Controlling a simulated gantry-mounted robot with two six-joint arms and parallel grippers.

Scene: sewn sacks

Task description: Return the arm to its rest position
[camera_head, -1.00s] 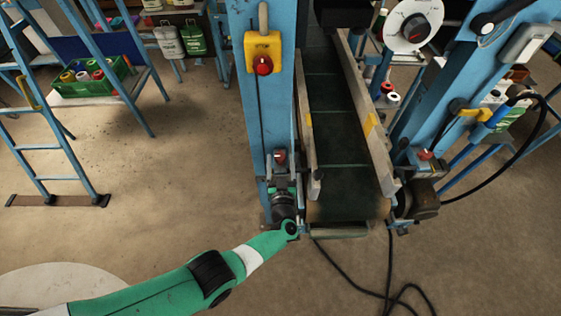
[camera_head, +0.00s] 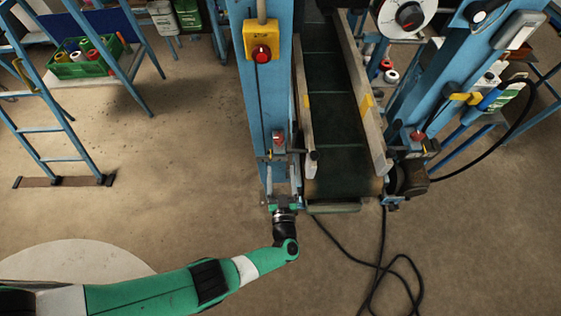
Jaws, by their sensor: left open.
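My left arm, green with black and white bands, comes in from the lower left. Its gripper (camera_head: 283,178) points up the picture at the foot of the blue post (camera_head: 264,110). A small red knob (camera_head: 277,137) on the post lies just beyond the fingers. My right arm and gripper are not in view.
A dark conveyor belt (camera_head: 337,120) with wooden side rails runs away beside the post. A yellow box with a red button (camera_head: 262,53) hangs higher on it. A black cable (camera_head: 378,268) lies on the floor. A blue ladder (camera_head: 45,110) stands left. Floor between ladder and post is clear.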

